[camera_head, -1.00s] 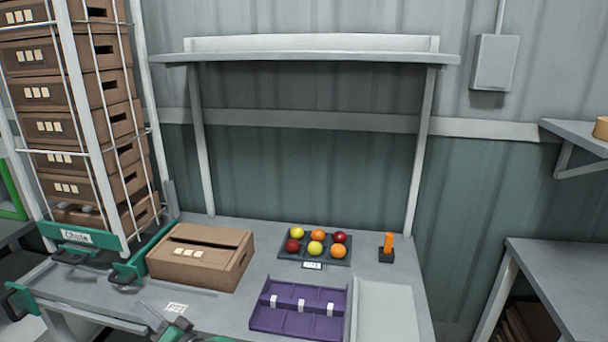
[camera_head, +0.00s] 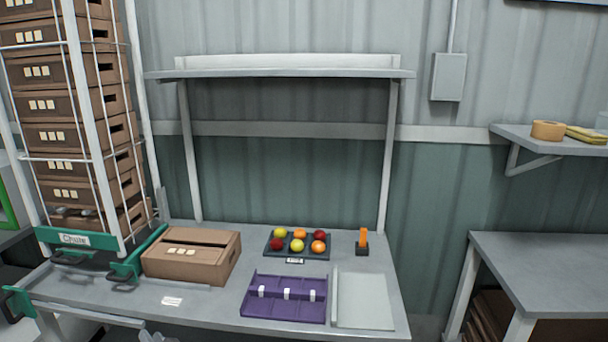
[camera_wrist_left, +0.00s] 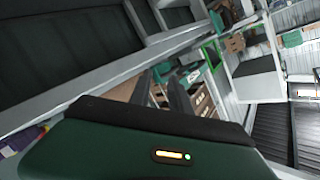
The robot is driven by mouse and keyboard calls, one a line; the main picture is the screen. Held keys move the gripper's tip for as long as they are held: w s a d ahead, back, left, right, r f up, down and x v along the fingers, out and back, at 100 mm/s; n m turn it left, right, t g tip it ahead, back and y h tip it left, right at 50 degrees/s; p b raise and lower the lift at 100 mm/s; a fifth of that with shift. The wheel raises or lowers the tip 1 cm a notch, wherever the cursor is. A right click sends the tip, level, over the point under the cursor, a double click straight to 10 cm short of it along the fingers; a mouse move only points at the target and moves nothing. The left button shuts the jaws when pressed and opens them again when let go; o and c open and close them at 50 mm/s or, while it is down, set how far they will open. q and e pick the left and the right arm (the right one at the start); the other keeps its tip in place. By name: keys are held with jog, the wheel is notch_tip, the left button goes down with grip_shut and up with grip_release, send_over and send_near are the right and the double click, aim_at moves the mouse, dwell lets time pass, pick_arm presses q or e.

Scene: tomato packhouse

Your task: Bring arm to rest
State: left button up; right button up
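My left gripper (camera_head: 154,337) shows only as grey fingertips at the bottom edge of the head view, in front of the worktable's front edge. In the left wrist view its two dark fingers (camera_wrist_left: 162,92) stand apart with a gap between them, and cartons show through the gap. It is open and holds nothing that I can see. The dark green wrist housing with a lit indicator fills the bottom of that view. The rest of my left arm is out of the head view. My right gripper is in neither view.
On the worktable (camera_head: 215,300) are a brown carton (camera_head: 190,265), a tray of coloured balls (camera_head: 284,254), a purple divided tray (camera_head: 285,312), a pale flat panel (camera_head: 363,313) and an orange-topped item (camera_head: 363,240). A carton rack (camera_head: 75,130) stands left; a side table (camera_head: 545,265) stands right.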

pick_arm(q)
jog(key=s+d+f+g+h, duration=0.1)
jog(key=s+d+f+h, duration=0.1)
jog(key=s+d+h, duration=0.4)
jog(key=s+d+f+g+h, duration=0.1)
jog(key=s+d+f+h, duration=0.15)
jog(key=d, duration=0.55)
jog(key=s+d+f+g+h, duration=0.1)
jog(key=s+d+g, duration=0.2)
jog(key=s, duration=0.5)
jog(key=s+d+f+g+h, duration=0.1)
jog(key=s+d+g+h, duration=0.1)
jog(key=s, duration=0.7)
notch_tip(320, 180, up, 15)
jog(key=s+g+p, duration=0.1)
jog(key=p, duration=1.4)
jog(key=shift+s+m, duration=0.4)
jog(key=shift+r, duration=0.1)
